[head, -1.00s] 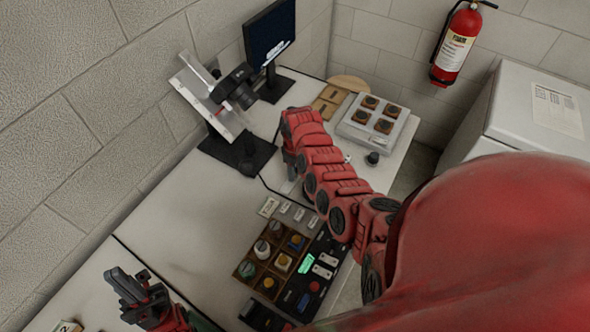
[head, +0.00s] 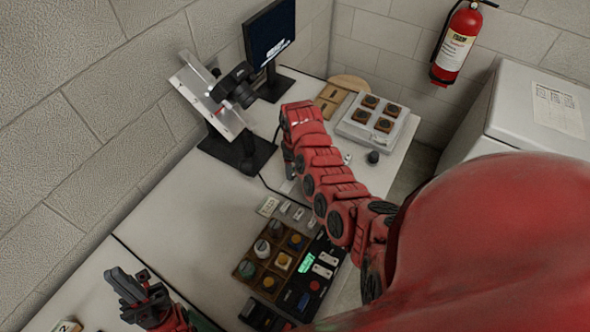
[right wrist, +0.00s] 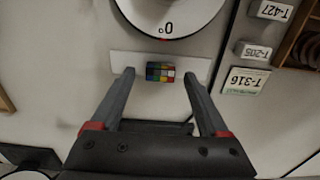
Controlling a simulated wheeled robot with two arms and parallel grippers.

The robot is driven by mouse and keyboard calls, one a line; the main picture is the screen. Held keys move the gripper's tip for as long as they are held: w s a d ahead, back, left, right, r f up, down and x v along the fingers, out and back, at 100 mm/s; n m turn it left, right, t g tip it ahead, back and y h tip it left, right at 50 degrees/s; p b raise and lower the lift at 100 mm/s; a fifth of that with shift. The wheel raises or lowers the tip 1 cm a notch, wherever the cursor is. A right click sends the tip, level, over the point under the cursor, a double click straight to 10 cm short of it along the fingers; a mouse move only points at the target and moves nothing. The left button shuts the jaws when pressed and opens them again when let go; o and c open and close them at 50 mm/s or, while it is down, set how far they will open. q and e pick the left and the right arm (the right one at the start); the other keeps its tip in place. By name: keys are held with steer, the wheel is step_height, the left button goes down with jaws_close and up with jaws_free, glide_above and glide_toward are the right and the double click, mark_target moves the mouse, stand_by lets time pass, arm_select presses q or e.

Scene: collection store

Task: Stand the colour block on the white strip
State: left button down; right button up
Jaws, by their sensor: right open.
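The colour block (right wrist: 160,72), a small piece with rows of coloured squares, is at the white strip (right wrist: 196,68) in the right wrist view. I cannot tell whether it stands, lies or is just above the strip. My right gripper (right wrist: 158,74) is open, with one finger on each side of the block and a gap at both sides. In the head view my right arm hides the block and most of that gripper.
A round white dial (right wrist: 168,12) lies just beyond the strip. Labels, among them the T-316 tag (right wrist: 246,80), lie to the right. The head view shows a compartment tray (head: 270,262), a camera stand (head: 230,105), a monitor (head: 270,35) and a grey tray (head: 376,118).

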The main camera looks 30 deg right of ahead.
mark_target(295, 172)
step_height(295, 172, up, 6)
steer(key=shift+w+r+b, duration=0.1)
steer(key=shift+r+b, duration=0.05)
steer(key=shift+b, duration=0.7)
step_height(295, 172, up, 4)
steer(key=shift+f+p, duration=0.1)
steer(key=shift+p, duration=0.95)
